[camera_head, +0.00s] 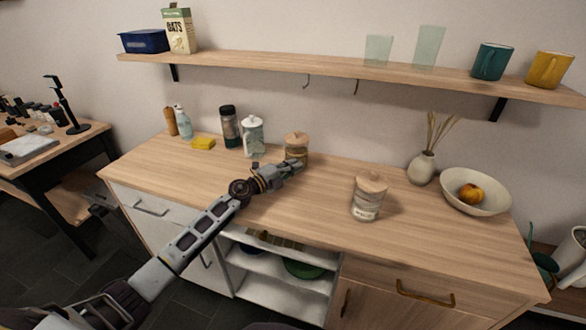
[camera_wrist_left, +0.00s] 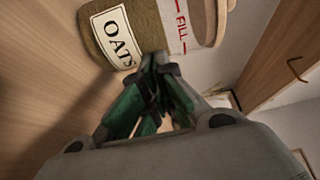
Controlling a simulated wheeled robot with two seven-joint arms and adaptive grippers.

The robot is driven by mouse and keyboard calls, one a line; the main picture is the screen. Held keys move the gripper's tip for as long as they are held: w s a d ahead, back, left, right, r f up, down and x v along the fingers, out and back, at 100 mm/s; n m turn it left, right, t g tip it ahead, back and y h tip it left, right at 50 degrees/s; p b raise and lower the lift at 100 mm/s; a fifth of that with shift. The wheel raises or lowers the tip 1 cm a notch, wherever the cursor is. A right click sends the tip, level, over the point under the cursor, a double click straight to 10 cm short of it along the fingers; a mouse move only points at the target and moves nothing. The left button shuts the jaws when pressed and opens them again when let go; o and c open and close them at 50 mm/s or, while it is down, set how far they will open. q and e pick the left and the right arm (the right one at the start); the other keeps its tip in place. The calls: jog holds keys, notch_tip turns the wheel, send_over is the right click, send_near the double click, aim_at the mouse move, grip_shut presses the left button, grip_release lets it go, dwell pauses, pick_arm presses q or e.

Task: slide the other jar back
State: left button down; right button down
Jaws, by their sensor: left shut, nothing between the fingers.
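One glass jar with a wooden lid (camera_head: 297,141) stands towards the back of the wooden counter. In the left wrist view this jar (camera_wrist_left: 118,38) shows an OATS label and a red FILL mark. My left gripper (camera_head: 296,166) is shut and empty, with its fingertips right at the front of this jar; I cannot tell whether they touch it. A second jar with a wooden lid (camera_head: 368,197) stands nearer the front edge, to the right of the gripper. My right gripper is not in view.
A vase (camera_head: 421,168) and a fruit bowl (camera_head: 476,199) stand at the right. The shelf (camera_head: 330,72) hangs above. The counter between the jars is clear.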

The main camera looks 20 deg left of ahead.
pick_arm(q)
jog(key=shift+w+a, duration=0.15)
jog(key=shift+w, duration=0.45)
jog(key=shift+w+a, duration=0.15)
jog(key=shift+w, duration=0.4)
jog(key=shift+w+a, duration=0.15)
jog(key=shift+w, duration=0.35)
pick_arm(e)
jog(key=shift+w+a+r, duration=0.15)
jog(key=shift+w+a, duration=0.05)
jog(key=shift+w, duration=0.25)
pick_arm(q)
jog(key=shift+f, duration=0.1)
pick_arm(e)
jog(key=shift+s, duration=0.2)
